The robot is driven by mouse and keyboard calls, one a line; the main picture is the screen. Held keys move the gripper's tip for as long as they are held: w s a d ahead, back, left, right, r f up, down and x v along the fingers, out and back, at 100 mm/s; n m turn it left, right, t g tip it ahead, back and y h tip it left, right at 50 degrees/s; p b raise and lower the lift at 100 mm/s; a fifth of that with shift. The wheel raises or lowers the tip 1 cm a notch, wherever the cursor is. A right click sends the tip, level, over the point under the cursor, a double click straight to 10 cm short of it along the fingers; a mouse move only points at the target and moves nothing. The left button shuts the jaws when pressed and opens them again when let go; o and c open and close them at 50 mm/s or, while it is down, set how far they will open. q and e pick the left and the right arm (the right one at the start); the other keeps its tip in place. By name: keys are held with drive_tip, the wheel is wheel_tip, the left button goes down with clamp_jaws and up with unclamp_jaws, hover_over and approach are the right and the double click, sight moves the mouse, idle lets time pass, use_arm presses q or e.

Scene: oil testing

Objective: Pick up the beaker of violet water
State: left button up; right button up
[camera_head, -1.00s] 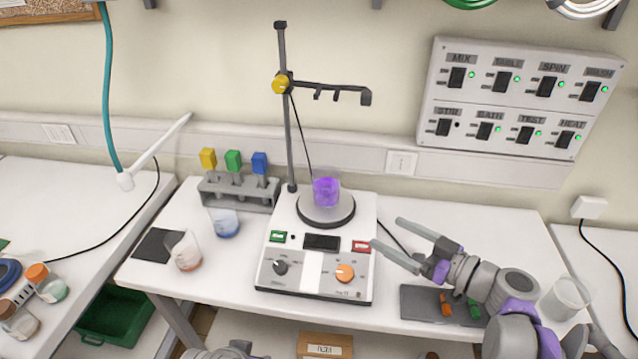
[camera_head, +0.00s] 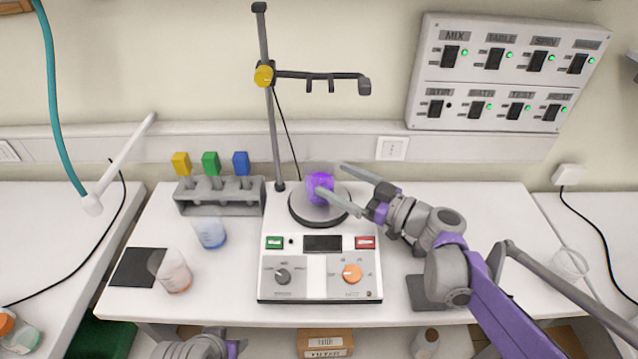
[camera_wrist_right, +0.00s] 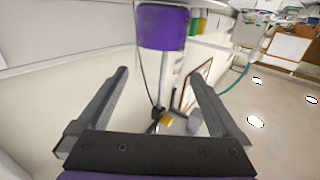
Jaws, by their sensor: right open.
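The beaker of violet water (camera_head: 317,183) stands upright on the round plate of the hotplate stirrer (camera_head: 320,292). In the right wrist view the violet beaker (camera_wrist_right: 163,27) shows at the top edge, cut off by the frame, just beyond the fingertips. My right gripper (camera_head: 332,179) is open, at the right of the beaker. In the head view its lower finger overlaps the front of the beaker and its upper finger lies behind to the right. I cannot tell whether either finger touches the glass. Nothing is held. My left gripper's fingers are out of view.
A stand (camera_head: 270,110) with a clamp arm rises behind the stirrer. A rack (camera_head: 215,205) with yellow, green and blue pieces stands to the left. A blue-liquid beaker (camera_head: 211,234) and an orange-liquid beaker (camera_head: 172,273) stand in front of it. An empty beaker (camera_head: 567,264) is at right.

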sight(308, 167)
drive_tip(key=x, duration=0.5)
drive_tip(key=shift+w+a+f, duration=0.2)
drive_tip(key=shift+w+a, duration=0.05)
drive_tip(key=shift+w, duration=0.1)
drive_tip(key=shift+c, duration=0.3)
drive_tip(key=shift+s, duration=0.1)
drive_tip(key=shift+c, duration=1.1)
drive_tip(key=c, duration=1.2)
